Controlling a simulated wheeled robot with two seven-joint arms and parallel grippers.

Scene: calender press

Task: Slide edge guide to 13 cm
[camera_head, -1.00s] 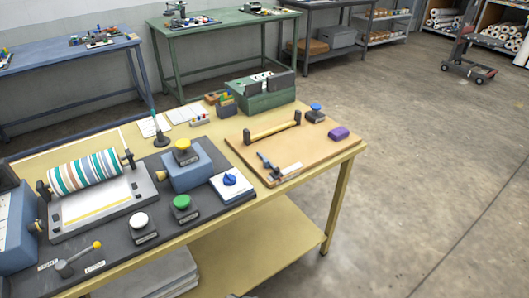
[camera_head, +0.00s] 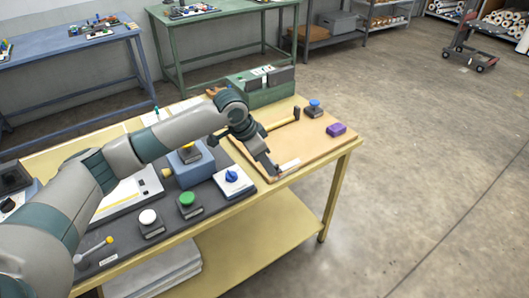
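The tan board (camera_head: 305,153) lies on the right end of the yellow table. A pale scale strip (camera_head: 289,165) shows near its front edge. The small dark edge guide beside the strip is hidden behind my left gripper. My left gripper (camera_head: 272,169) points down over that spot, at the left end of the strip. Its fingers look close together, but I cannot tell whether they are open, shut or touching the guide. The scale marks are too small to read. My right gripper is not in view.
On the board are a yellow bar (camera_head: 281,123), a blue-topped knob block (camera_head: 314,108) and a purple block (camera_head: 336,129). Left of the board are a blue dial (camera_head: 231,177), a green button (camera_head: 187,199) and a white button (camera_head: 148,217). A green box (camera_head: 268,91) stands behind.

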